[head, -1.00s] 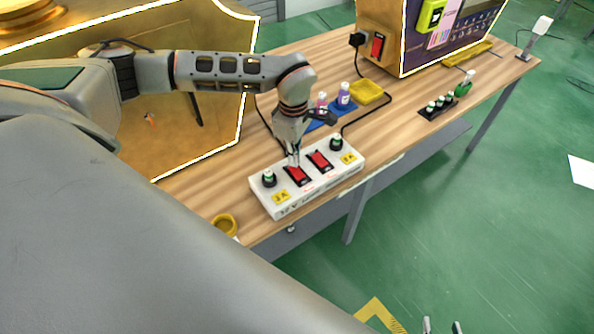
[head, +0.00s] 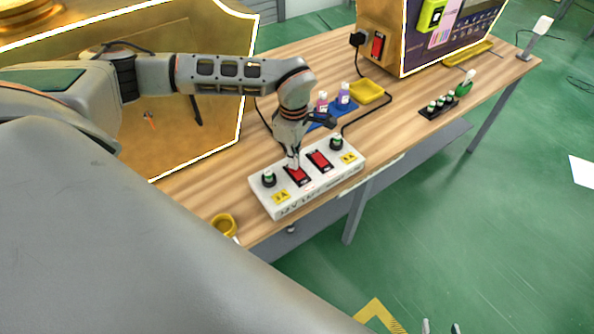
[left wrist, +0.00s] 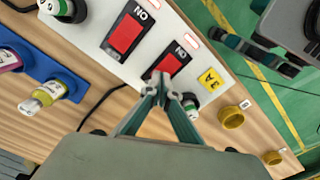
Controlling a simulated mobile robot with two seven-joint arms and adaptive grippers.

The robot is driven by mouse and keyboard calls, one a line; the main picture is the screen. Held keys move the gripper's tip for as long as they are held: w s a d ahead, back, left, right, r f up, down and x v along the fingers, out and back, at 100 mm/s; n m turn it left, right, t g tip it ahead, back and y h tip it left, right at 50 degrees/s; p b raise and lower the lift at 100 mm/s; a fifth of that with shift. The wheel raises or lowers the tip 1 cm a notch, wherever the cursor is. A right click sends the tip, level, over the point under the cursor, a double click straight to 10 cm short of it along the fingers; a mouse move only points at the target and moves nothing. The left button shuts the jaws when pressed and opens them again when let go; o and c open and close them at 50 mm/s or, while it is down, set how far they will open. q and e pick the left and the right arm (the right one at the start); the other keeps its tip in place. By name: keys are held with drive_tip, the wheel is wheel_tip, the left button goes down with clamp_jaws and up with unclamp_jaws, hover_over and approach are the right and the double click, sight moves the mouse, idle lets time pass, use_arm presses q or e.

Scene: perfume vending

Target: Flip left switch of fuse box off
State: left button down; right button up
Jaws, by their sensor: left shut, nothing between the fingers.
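The fuse box (head: 318,190) is a white box with two red rocker switches, lying on the wooden table. My left gripper (head: 293,166) is shut and empty, pointing down at the left switch (head: 299,177). In the left wrist view, its fingertips (left wrist: 163,82) overlap the near edge of the left switch (left wrist: 172,66); I cannot tell whether they touch it. The right switch (head: 319,160) is clear; it also shows in the left wrist view (left wrist: 126,34). My right gripper (head: 440,327) shows only its two separated tips at the bottom edge.
Black knobs with green-and-white tops, such as the left knob (head: 269,179), flank the switches. A yellow ring (head: 223,224) is near the table's front-left corner. Black cables run nearby.

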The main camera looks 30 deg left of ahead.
use_arm(q)
drive_tip(key=shift+s+f, duration=0.1)
drive_tip(key=shift+f, duration=0.45)
use_arm(e)
drive_tip(key=shift+f, duration=0.2)
use_arm(q)
wheel_tip(320, 180, up, 4)
drive_tip(key=p, duration=0.2)
drive_tip(key=shift+f+p, duration=0.25)
drive_tip(key=shift+p, duration=0.05)
drive_tip(key=shift+r+p, duration=0.85)
drive_tip(key=shift+r, duration=0.4)
drive_tip(key=shift+r+p, duration=0.6)
drive_tip(key=shift+p, duration=0.2)
drive_tip(key=shift+f, duration=0.1)
use_arm(e)
drive_tip(key=shift+g+h, duration=0.3)
drive_tip(key=shift+h, duration=0.2)
drive_tip(key=d+r, duration=0.1)
drive_tip(key=s+d+r, duration=0.1)
drive_tip(key=r, duration=0.1)
drive_tip(key=shift+d, duration=0.25)
drive_tip(key=shift+a+r, duration=0.15)
drive_tip(key=shift+a, duration=0.05)
